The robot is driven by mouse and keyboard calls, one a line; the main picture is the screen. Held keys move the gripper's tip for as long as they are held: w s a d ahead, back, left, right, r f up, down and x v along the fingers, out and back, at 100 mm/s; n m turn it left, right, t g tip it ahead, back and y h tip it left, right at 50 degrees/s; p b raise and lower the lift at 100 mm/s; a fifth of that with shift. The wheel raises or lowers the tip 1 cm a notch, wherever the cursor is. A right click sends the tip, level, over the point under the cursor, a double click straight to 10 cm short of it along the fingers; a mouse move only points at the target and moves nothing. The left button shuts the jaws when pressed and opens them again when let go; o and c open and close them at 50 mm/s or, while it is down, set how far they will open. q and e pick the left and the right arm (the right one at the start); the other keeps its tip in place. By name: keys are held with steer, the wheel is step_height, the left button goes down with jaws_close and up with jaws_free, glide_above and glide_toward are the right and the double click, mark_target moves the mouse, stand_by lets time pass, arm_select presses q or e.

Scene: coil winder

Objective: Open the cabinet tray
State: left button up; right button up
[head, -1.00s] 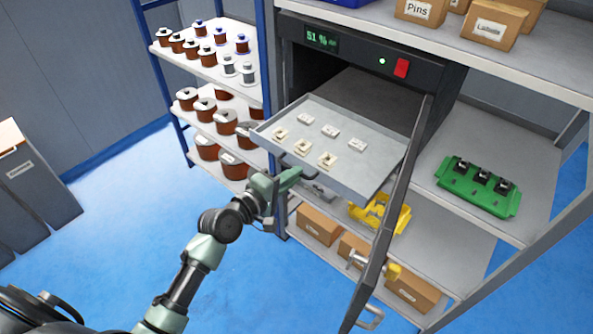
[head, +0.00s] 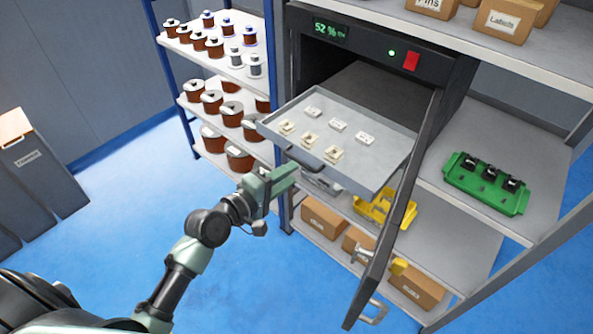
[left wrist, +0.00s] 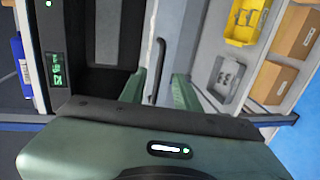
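The grey cabinet tray (head: 384,142) sticks well out of the dark cabinet (head: 460,72), with several small pale parts on it. Its dark bar handle (head: 315,165) is on the front edge; in the left wrist view the handle (left wrist: 158,68) appears between the finger lines. The cabinet door (head: 398,215) stands open to the right of the tray. My left gripper (head: 290,178) is just in front of and below the handle, apart from it. Its two green fingers are spread and empty in the left wrist view (left wrist: 158,92). My right gripper is out of view.
A blue-framed rack (head: 178,110) with spools stands left of the cabinet. A green fixture (head: 487,183) lies on the shelf to the right. A yellow bin (head: 385,208) and cardboard boxes (head: 323,217) sit below the tray.

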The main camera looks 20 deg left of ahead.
arm_select(q)
steer(key=shift+v, duration=1.8)
steer(key=s+a+f+m+g+y, duration=0.1)
steer(key=s+f+m+g, duration=0.15)
steer(key=f, duration=0.85)
steer(key=s+a+f+m+g+y, duration=0.15)
steer(key=s+f, duration=0.25)
steer(key=f, duration=0.8)
steer(key=s+a+f+m+g+y, duration=0.15)
steer(key=s+f, duration=0.25)
steer(key=f, duration=0.7)
steer(key=s+f+m+g, duration=0.2)
steer(key=s+f, duration=0.4)
steer(key=s, duration=0.4)
steer(key=s+f+m+g+y, duration=0.1)
steer(key=s+f+m+g, duration=0.2)
steer(key=s, duration=0.8)
steer(key=s+d+f+m+g, duration=0.1)
steer(key=s+f+m+g, duration=0.2)
steer(key=s+f, duration=0.8)
steer(key=m, duration=0.2)
steer(key=shift+m+y, duration=0.35)
steer(key=shift+y, duration=0.05)
